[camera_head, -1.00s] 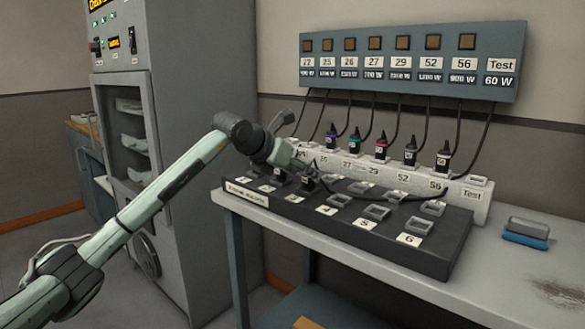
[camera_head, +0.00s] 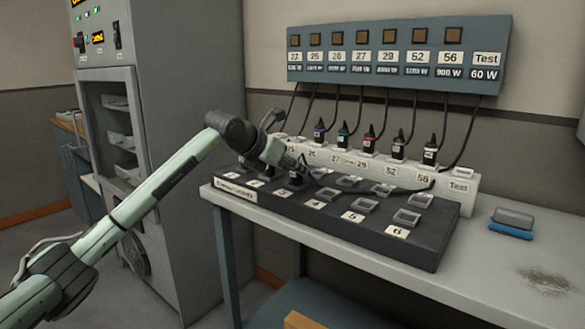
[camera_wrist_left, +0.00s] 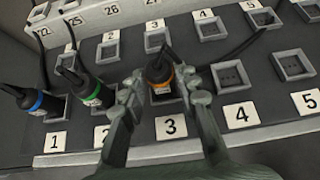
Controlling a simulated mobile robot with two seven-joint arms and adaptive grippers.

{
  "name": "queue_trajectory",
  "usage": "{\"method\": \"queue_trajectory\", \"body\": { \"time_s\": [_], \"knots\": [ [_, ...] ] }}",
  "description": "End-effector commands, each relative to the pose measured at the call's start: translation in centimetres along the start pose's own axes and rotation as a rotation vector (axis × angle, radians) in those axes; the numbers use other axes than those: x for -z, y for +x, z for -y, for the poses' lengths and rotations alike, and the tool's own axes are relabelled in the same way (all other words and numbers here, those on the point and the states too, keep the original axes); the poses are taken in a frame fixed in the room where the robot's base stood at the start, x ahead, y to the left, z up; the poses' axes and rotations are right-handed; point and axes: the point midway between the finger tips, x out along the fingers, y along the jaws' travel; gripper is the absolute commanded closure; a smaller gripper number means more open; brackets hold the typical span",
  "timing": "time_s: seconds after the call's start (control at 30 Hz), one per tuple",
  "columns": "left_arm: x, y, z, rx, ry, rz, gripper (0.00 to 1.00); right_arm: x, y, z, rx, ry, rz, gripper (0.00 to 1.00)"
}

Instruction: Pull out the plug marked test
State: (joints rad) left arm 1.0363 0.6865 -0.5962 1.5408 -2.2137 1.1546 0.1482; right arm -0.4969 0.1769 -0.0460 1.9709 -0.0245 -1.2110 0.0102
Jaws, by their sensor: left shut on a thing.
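My left gripper (camera_wrist_left: 160,84) is shut on a black plug with an orange band (camera_wrist_left: 159,68). The plug is upright at the front-row socket marked 3; I cannot tell whether it is fully seated. In the head view my left gripper (camera_head: 292,164) reaches over the dark socket block (camera_head: 420,250), and the fingers partly hide the plug. A black cable runs right from near the gripper and rises toward the Test label (camera_head: 487,58) on the wall panel. The held plug's own marking is not legible. My right gripper is not in view.
Plugs with a blue band (camera_wrist_left: 30,98) and a green band (camera_wrist_left: 90,88) stand at sockets 1 and 2, left of my gripper. Several more plugs stand in the white strip (camera_head: 459,199) behind. A blue-grey sponge-like block (camera_head: 512,222) lies on the bench at right.

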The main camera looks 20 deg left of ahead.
Motion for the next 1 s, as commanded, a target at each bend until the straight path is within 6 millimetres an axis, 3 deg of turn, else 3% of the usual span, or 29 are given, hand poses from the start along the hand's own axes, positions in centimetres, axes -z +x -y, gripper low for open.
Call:
{"method": "queue_trajectory", "body": {
  "time_s": [1.0],
  "knots": [
    [-2.2, -1.5, 0.0, -0.001, 0.000, 0.001, 1.00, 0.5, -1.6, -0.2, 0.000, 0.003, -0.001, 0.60]
  ]
}}
